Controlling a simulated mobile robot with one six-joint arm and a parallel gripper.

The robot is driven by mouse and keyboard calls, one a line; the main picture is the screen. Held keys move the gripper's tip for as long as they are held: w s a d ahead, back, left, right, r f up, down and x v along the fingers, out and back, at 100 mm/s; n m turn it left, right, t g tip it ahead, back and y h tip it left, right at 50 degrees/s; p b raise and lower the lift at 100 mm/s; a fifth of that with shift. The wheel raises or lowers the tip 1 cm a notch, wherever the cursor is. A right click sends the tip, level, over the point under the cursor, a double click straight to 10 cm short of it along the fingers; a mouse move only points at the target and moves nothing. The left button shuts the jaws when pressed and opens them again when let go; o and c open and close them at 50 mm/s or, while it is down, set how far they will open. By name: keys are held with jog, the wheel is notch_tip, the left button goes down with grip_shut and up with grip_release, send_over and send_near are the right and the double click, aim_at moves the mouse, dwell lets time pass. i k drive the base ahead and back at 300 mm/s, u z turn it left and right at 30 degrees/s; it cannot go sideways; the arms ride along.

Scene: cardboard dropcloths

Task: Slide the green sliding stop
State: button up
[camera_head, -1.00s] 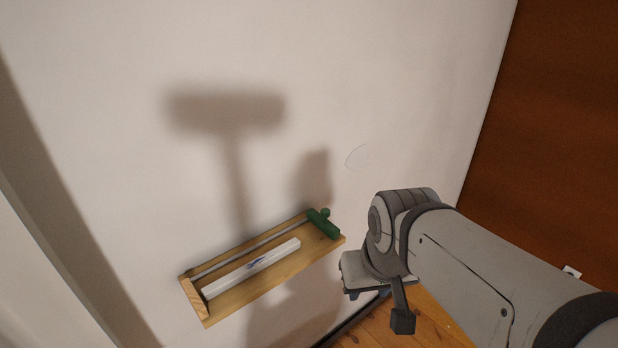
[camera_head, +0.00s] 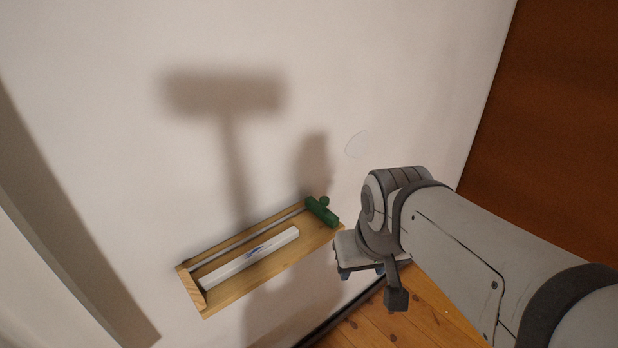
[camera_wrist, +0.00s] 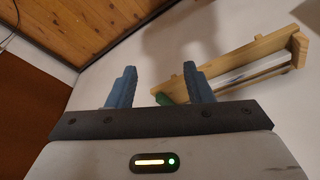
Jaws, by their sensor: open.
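The green sliding stop (camera_head: 322,211) sits at the right end of a wooden wall shelf (camera_head: 238,288), on a thin metal rod (camera_head: 245,239) along the shelf's back. It has a small round knob on top. My gripper (camera_wrist: 158,88) is open and empty. In the head view my gripper (camera_head: 361,273) is below and to the right of the stop, apart from it, with its fingers mostly hidden under the wrist.
A long white box (camera_head: 250,258) with a blue mark lies on the shelf left of the stop. A wooden end block (camera_head: 196,290) closes the shelf's left end. The white wall (camera_head: 400,70) stands behind; a wooden floor (camera_head: 375,325) lies below.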

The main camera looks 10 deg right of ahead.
aim_at(319, 209)
jog(key=z, duration=0.1)
jog(key=k, duration=0.55)
jog(key=u, duration=2.25)
jog(key=k, duration=0.7)
jog(key=z, duration=1.75)
jog(key=i, duration=1)
